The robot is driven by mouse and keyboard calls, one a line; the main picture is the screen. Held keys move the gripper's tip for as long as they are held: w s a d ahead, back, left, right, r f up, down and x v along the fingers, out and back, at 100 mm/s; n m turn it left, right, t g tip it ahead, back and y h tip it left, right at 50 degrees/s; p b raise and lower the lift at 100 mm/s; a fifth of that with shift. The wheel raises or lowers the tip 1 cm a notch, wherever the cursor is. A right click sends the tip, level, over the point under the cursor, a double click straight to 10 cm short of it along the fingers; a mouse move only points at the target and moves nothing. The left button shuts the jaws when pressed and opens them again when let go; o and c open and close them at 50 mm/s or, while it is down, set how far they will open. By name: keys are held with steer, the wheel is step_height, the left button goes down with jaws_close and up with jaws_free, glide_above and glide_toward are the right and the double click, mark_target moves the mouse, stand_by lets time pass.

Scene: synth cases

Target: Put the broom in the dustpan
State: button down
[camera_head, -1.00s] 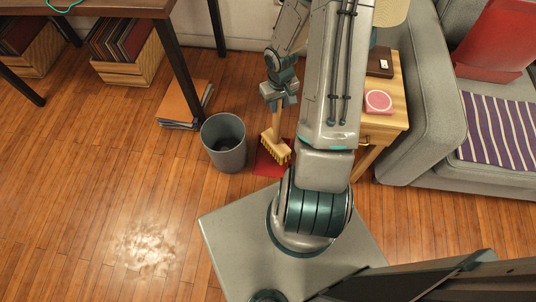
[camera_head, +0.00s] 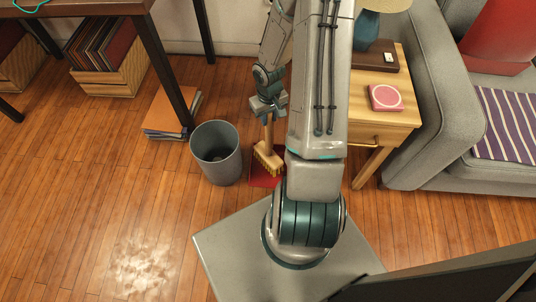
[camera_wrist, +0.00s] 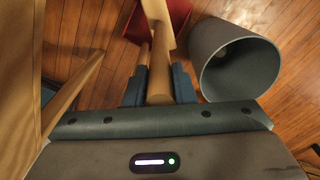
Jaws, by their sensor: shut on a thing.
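The broom, with a pale wooden handle and a yellow-bristled wooden head (camera_head: 268,158), stands near upright in the head view. My gripper (camera_head: 268,108) is shut on its handle, with the bristles down. In the wrist view the handle (camera_wrist: 160,65) runs between the two dark fingers of my gripper (camera_wrist: 160,87). The red dustpan (camera_head: 262,181) lies on the floor under and behind the broom head, which partly covers it. It also shows at the top of the wrist view (camera_wrist: 178,14). I cannot tell whether the bristles touch the dustpan.
A grey waste bin (camera_head: 216,152) stands just left of the broom and dustpan. A wooden side table (camera_head: 392,122) stands to the right, beside a grey sofa (camera_head: 433,110). Folders (camera_head: 170,112) lie near a desk leg.

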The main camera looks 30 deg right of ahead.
mark_target(269, 132)
step_height(269, 132, down, 9)
steer(key=b, duration=0.4)
steer(key=shift+r, duration=0.15)
steer(key=c, duration=1.2)
jaws_free()
